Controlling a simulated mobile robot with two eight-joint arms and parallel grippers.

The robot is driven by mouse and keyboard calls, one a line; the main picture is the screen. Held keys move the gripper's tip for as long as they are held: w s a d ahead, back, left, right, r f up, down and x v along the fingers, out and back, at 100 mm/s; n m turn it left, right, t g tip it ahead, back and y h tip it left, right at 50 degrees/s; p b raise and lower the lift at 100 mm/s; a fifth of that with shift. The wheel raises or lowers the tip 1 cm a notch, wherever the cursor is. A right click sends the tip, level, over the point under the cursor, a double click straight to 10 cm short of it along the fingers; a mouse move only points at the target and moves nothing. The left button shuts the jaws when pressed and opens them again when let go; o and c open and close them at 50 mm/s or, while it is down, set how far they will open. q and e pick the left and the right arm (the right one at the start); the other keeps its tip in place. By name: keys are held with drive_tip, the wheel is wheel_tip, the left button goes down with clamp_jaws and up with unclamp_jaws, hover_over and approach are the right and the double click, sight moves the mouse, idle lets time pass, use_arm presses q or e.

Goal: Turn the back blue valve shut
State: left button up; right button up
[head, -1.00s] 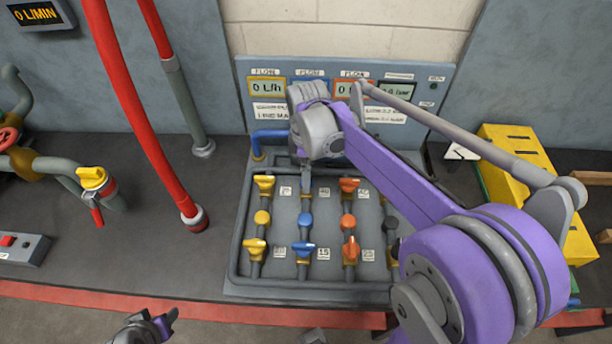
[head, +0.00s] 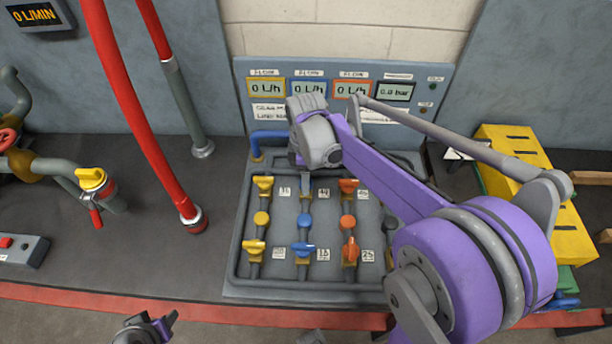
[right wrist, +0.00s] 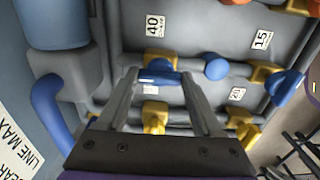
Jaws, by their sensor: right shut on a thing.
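The back blue valve (right wrist: 160,77) shows in the right wrist view beside the tag 40, on a yellow fitting. Its blue handle lies between the two fingers of my right gripper (right wrist: 160,80), which is shut on it. The handle looks roughly in line with its pipe.
Yellow valves (head: 256,248) stand left of the blue column and orange valves (head: 350,250) right of it. A round blue knob (head: 304,220) sits between the blue valves. Displays (head: 309,88) stand behind. A red hose (head: 140,125) hangs left.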

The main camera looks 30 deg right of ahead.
idle(0.3)
drive_tip(key=m, duration=0.4)
drive_tip(key=shift+m, duration=0.4)
drive_tip(key=m, duration=0.4)
drive_tip(key=shift+m, duration=0.3)
drive_tip(key=m, duration=0.4)
drive_tip(key=shift+b, duration=0.3)
drive_tip(key=shift+m, duration=2.2)
drive_tip(key=o, duration=1.4)
drive_tip(key=shift+c, duration=0.2)
